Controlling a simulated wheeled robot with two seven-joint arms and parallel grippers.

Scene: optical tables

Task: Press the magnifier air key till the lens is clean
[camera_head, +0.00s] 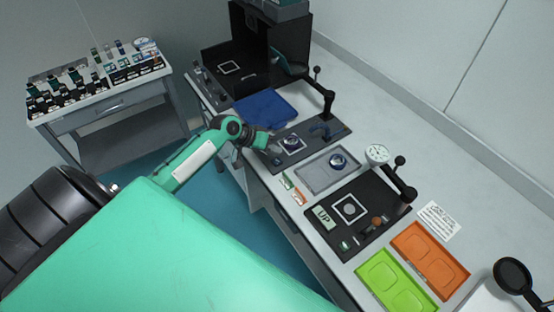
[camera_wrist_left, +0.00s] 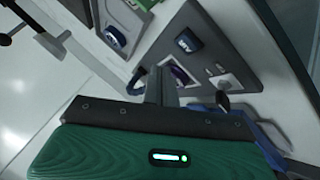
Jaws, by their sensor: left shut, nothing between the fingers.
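My left gripper (camera_head: 268,146) reaches over the near edge of a dark board (camera_head: 322,142). It is shut and empty; its closed fingers also show in the left wrist view (camera_wrist_left: 162,88). A dark key with white letters, apparently AIR (camera_wrist_left: 188,41), sits on the board beyond the fingertips, apart from them in the picture; contact cannot be told. A purplish lens (camera_wrist_left: 182,76) lies in a white square on this board, partly hidden by the fingers; it shows in the head view (camera_head: 291,141). A magnifier with a dark jointed arm (camera_head: 328,97) stands at the board's back. My right gripper is not in view.
A grey tray (camera_head: 318,180) with a round lens (camera_head: 338,160) lies right of the board. A blue mat (camera_head: 266,108) lies left.

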